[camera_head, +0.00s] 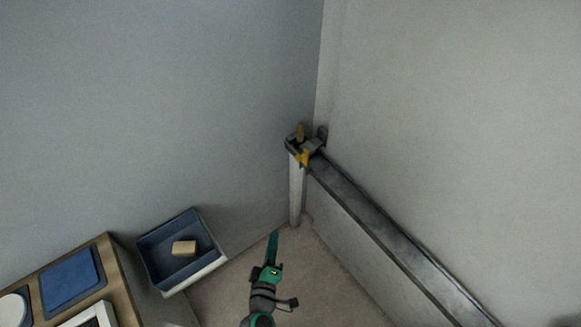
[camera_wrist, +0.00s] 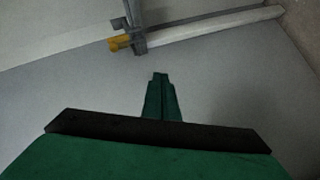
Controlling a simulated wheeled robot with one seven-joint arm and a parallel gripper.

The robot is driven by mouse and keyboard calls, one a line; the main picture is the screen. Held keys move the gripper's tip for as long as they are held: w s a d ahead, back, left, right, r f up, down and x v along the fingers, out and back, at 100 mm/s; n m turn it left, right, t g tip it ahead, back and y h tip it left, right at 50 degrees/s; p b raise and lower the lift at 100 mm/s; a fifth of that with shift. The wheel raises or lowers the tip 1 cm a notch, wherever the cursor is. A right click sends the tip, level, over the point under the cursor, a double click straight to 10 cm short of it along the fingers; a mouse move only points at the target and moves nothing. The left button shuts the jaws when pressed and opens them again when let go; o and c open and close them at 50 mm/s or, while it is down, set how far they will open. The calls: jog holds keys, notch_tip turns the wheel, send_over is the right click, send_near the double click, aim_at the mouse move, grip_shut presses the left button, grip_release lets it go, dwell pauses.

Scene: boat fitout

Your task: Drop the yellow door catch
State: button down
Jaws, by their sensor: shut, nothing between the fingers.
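The yellow door catch (camera_head: 302,157) sits at the top of a pale post, at the end of a dark metal rail in the wall corner. In the wrist view the yellow catch (camera_wrist: 120,42) shows on the upper left, beside the grey post end. Its exact position, raised or dropped, is too small to tell. My gripper (camera_head: 274,240) is green, shut and empty, below and to the left of the catch in the head view. In the wrist view my gripper (camera_wrist: 160,77) points toward the post, apart from the catch.
The dark rail (camera_head: 385,230) runs from the post to the lower right along a low panel. A blue-lined bin (camera_head: 160,250) holding a tan block (camera_head: 184,248) stands at the lower left. A wooden-edged counter (camera_head: 125,285) is beside it. Floor between bin and panel is clear.

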jog(key=w+r+n+t+h, duration=0.2)
jog(key=w+r+h, duration=0.1)
jog(key=w+r, duration=0.4)
jog(key=w, duration=0.3)
jog(key=shift+w+a+r+n, duration=0.25)
jog(key=shift+w+a+n, duration=0.1)
jog(key=shift+w+n, duration=0.05)
jog(key=d+x, duration=0.2)
jog(key=x, duration=1)
jog(key=shift+d+r, duration=0.25)
jog(key=shift+d, duration=0.25)
jog(key=shift+r, duration=0.1)
